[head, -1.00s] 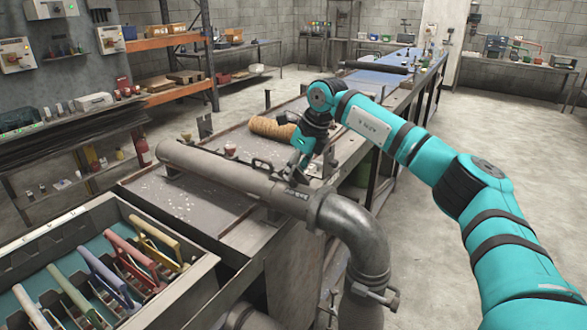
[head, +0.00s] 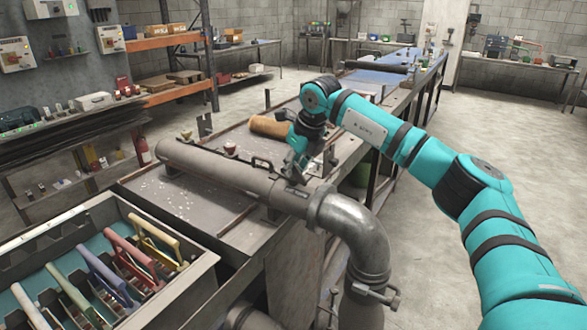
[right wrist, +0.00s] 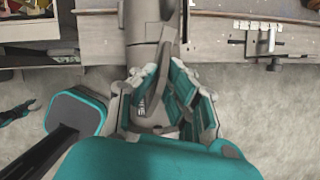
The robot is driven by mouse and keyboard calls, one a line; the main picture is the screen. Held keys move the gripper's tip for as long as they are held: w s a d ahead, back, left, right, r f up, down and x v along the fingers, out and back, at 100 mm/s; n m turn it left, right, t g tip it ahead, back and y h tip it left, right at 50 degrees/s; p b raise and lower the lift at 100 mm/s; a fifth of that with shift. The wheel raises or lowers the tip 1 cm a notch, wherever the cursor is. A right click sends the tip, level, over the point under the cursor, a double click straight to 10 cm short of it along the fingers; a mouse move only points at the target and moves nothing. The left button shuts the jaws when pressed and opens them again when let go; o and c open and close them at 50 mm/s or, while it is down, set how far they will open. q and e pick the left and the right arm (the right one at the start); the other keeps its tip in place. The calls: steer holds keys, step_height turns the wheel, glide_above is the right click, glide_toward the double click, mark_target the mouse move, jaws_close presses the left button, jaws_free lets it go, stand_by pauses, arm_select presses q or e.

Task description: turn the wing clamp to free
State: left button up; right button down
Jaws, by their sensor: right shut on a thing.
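A thick grey metal pipe (head: 225,172) lies along the near side of the bench and bends down in an elbow (head: 362,238) at its right end. My right gripper (head: 292,168) is at the pipe just before the elbow. In the right wrist view the gripper (right wrist: 163,88) has its teal-padded fingers on both sides of a grey lever, the wing clamp (right wrist: 181,85), and is shut on it. The pipe (right wrist: 143,30) runs away beneath it. In the head view the gripper hides most of the clamp. My left gripper is not in view.
A tan roll (head: 270,127) lies on the bench (head: 195,208) behind the pipe. A crate (head: 62,232) with several coloured-handled tools stands at the lower left. A dark handle (head: 262,164) rises from the pipe left of my gripper. Open floor (head: 460,130) lies right of the bench.

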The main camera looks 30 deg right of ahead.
steer(key=m+h+b, duration=0.1)
steer(key=m, duration=0.3)
steer(key=shift+m+h, duration=0.3)
steer(key=shift+h, duration=0.1)
steer(key=m+h, duration=0.1)
steer(key=m, duration=0.2)
steer(key=shift+m+b, duration=0.4)
steer(key=m+g+h, duration=0.1)
steer(key=m, duration=0.2)
steer(key=shift+r, duration=0.1)
steer(key=shift+m+g+h, duration=0.4)
steer(key=shift+m+h, duration=0.2)
steer(key=shift+m, duration=1)
steer(key=c, duration=1.4)
jaws_free()
steer(key=shift+c, duration=0.2)
steer(key=v, duration=1.2)
